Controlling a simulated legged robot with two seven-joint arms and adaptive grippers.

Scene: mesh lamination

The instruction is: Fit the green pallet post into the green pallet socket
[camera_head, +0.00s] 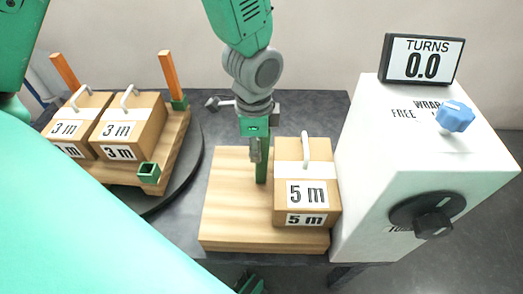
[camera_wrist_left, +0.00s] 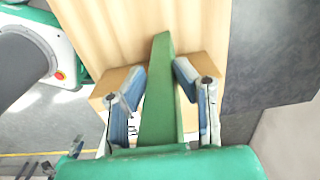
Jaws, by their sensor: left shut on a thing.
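The green pallet post (camera_head: 263,165) hangs upright below my left gripper (camera_head: 256,145), over the wooden board and beside the 5 m box. My left gripper is shut on the post. In the left wrist view the post (camera_wrist_left: 160,95) runs between the two fingers (camera_wrist_left: 160,88). I cannot tell whether its lower end touches the board. The green pallet socket (camera_head: 149,173) is an empty square cup at the near right corner of the wooden pallet (camera_head: 122,177), well to the left of the post. My right gripper is not clearly in view.
The pallet sits on a dark turntable (camera_head: 190,170) with two 3 m boxes (camera_head: 130,128) and two orange posts (camera_head: 170,75). The 5 m box (camera_head: 306,165) stands on the wooden board (camera_head: 228,210). A white machine (camera_head: 365,150) with knobs and a TURNS display (camera_head: 422,60) is on the right.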

